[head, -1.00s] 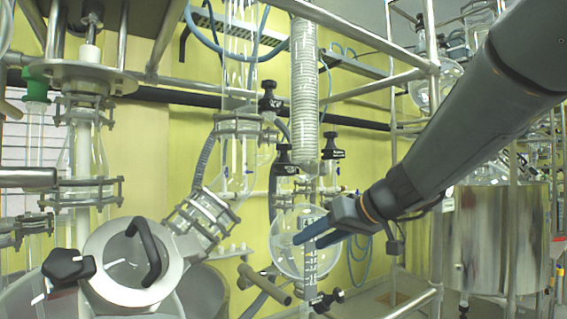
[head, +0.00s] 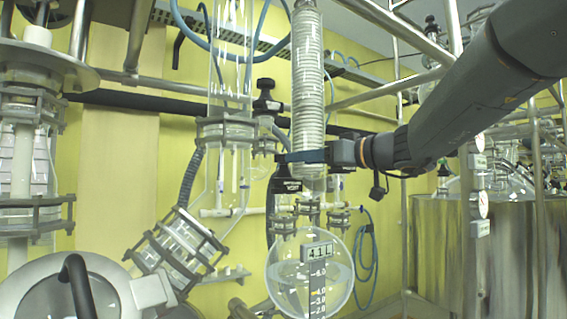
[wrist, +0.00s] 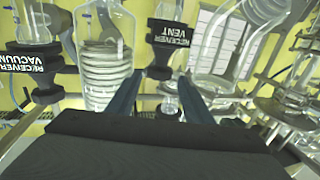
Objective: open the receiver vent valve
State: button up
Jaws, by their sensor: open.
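The receiver vent valve (wrist: 172,38) is a black knob with a white label, upside down in the wrist view. It lies ahead of my gripper (wrist: 160,76), whose two fingers are spread with the knob's end in line with the gap. I see no clear contact. In the head view my gripper (head: 282,157) reaches left, its fingers at the top of a black labelled knob (head: 286,184). That label is too small to read there, but it is likely the vent valve. The valve's stem is partly hidden.
The receiver vacuum valve (wrist: 36,62) is left of the vent valve in the wrist view. A round glass receiver (head: 310,275) hangs below. Another black knob (head: 265,97) is above. Metal rails surround this area.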

aim_at(283, 159)
jog(key=p+x, duration=0.4)
jog(key=x, duration=0.3)
jog(key=shift+w+a, duration=0.25)
jog(key=shift+a, duration=0.05)
jog(key=c, duration=0.8)
jog(key=shift+b, duration=0.4)
jog(key=shift+w+n+y+b, duration=0.1)
jog(key=shift+n+y+b, duration=0.2)
jog(key=shift+b, duration=0.7)
jog(key=n+g+y+b, duration=0.2)
jog(key=g+b, duration=0.1)
jog(key=b, duration=0.5)
jog(key=shift+r, duration=0.15)
jog(key=shift+n+g+b, duration=0.3)
jog(key=shift+g+b, duration=0.2)
jog(key=shift+b, duration=0.1)
